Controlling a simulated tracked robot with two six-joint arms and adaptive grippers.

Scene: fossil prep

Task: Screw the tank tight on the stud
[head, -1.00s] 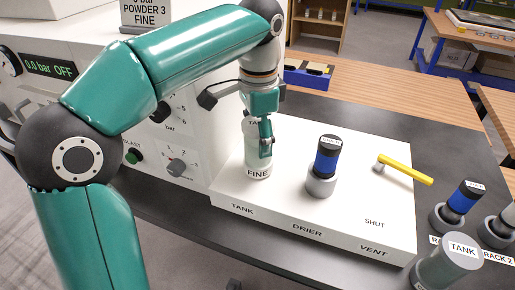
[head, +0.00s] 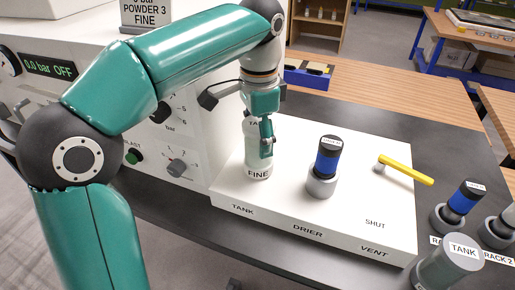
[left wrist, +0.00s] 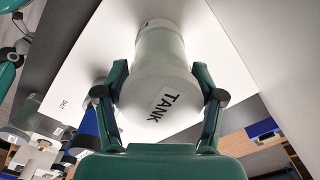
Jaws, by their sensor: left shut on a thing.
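The tank (head: 257,168), a pale cylinder marked FINE, stands upright at the TANK place on the white block. My left gripper (head: 266,140) is shut on it from above, near its top. In the left wrist view the tank (left wrist: 158,95) sits between the two fingers, with its lid marked TANK facing the camera. The stud is hidden, so I cannot see how the tank sits on it.
A blue and black drier (head: 325,160) stands on the white block (head: 290,215). A yellow vent lever (head: 405,170) lies to its right. Another tank (head: 447,262) and racked parts (head: 459,203) stand at the right. The panel display (head: 51,67) reads 0.0 bar OFF.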

